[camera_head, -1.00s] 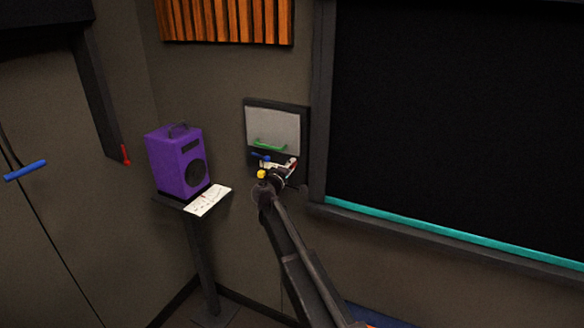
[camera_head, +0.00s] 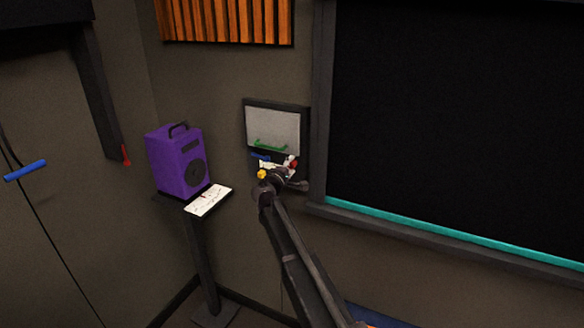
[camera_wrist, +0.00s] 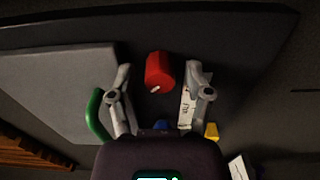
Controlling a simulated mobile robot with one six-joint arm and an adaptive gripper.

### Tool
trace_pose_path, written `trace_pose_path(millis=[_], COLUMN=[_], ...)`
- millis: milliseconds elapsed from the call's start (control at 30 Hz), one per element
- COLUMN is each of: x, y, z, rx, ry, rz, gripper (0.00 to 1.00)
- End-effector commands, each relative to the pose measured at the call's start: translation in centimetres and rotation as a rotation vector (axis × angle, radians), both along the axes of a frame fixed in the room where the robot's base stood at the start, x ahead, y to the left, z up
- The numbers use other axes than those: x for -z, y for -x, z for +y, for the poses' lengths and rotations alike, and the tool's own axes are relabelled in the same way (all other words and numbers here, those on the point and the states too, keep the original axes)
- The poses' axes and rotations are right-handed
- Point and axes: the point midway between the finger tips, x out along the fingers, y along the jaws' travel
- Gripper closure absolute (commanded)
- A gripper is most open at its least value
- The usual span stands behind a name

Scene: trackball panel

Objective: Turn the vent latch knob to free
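A red knob (camera_wrist: 159,72) with a small white mark stands on the dark panel in the wrist view; it is small in the head view (camera_head: 293,163). I cannot tell whether it is the vent latch knob. My gripper (camera_wrist: 159,68) is open, one finger on each side of the red knob with gaps to both. How deep the fingertips reach along it is unclear. In the head view my gripper (camera_head: 277,168) is at the panel's lower part and covers some of it. A light grey flap (camera_head: 273,128) with a green handle (camera_head: 270,146) sits above.
A blue part (camera_head: 262,156) and a yellow part (camera_head: 262,174) are close to my gripper. A purple speaker (camera_head: 176,160) and a white paper (camera_head: 208,200) rest on a stand to the left. A large dark window (camera_head: 460,120) with a teal sill strip is at right.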

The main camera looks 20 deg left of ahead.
Motion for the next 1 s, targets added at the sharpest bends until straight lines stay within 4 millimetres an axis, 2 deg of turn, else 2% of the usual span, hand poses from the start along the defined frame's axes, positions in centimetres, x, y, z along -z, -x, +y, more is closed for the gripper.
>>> trace_pose_path(millis=[467, 667, 1000], x=[0.0, 0.0, 0.0], y=[0.6, 2.1, 6.0], z=[0.0, 0.1, 0.3], rx=[0.0, 0.0, 0.0], ry=[-0.001, -0.001, -0.001], rz=[0.001, 0.001, 0.001], gripper=[0.3, 0.3, 0.3])
